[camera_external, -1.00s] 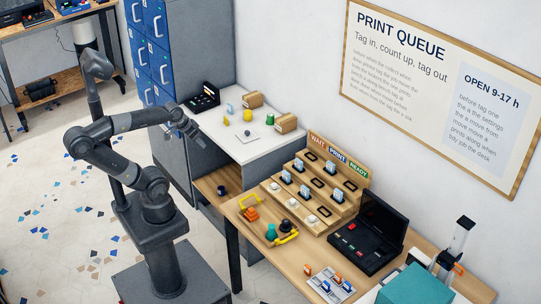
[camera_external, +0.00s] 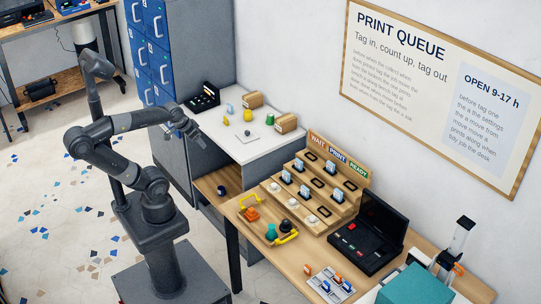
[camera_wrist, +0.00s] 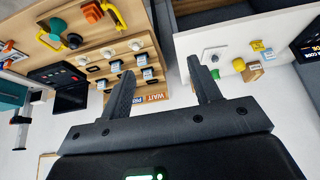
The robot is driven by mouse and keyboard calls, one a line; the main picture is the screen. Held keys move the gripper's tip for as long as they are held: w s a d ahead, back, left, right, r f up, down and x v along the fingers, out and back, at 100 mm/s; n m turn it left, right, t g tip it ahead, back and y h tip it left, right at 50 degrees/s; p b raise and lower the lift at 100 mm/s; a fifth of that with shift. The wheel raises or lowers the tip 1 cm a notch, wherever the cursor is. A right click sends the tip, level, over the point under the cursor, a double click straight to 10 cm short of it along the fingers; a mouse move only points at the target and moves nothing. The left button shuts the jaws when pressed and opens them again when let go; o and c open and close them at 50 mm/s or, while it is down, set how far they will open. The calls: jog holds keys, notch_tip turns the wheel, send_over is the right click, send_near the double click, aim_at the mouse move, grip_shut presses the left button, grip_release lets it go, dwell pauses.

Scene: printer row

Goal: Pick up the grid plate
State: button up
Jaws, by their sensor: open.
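A flat, pale grey square plate (camera_external: 248,136) with a small dark knob-like spot lies on the white table; it looks like the grid plate, though no grid lines can be made out. It also shows in the wrist view (camera_wrist: 213,54), beyond the right finger. My gripper (camera_external: 200,142) hangs in the air left of the white table's front edge, apart from the plate. In the wrist view my gripper (camera_wrist: 160,66) has its two fingers wide apart with nothing between them.
A black case (camera_external: 203,97) is at the back left. The wooden bench carries a stepped rack (camera_external: 310,216), a black open case (camera_external: 366,237) and a compartment tray (camera_external: 343,290).

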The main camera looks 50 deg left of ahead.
jog(key=o, duration=0.9)
jog(key=g, duration=0.4)
send_over(247, 132)
jog(key=s, duration=0.2)
notch_tip(247, 132, down, 12)
jog(key=shift+w+a+f, duration=0.1)
jog(key=shift+w+f, duration=0.3)
jog(key=shift+f, duration=1.4)
jog(key=shift+w+f, duration=0.35)
jog(key=shift+f, duration=1.4)
jog(key=shift+w+a+f, duration=0.1)
jog(key=shift+w+f, duration=0.3)
jog(key=shift+f, duration=1.4)
